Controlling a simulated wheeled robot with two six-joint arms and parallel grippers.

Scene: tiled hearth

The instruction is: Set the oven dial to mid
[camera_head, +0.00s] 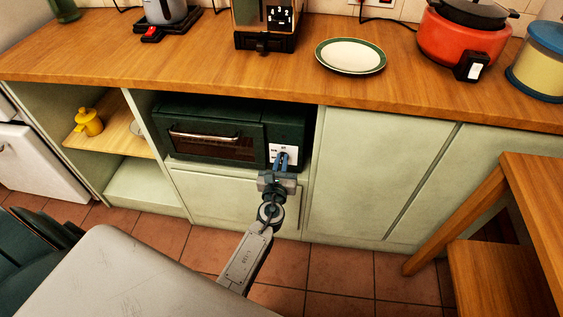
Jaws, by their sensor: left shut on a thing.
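The oven (210,135) is dark green with a window door and a silver handle. It sits in an opening under the wooden counter. A white dial panel (291,150) is at the right of its front, with small dark marks along its top edge. My left gripper (281,160) reaches up to this panel and is shut on the oven dial, which its fingers mostly hide. I cannot read the dial's setting. My right gripper is not in view.
The counter (220,70) overhangs the oven. On it are a green-rimmed plate (350,56), a red cooker (462,40) and a coffee machine (264,25). A yellow pot (89,122) stands on the left shelf. A wooden stool (490,280) is at the right.

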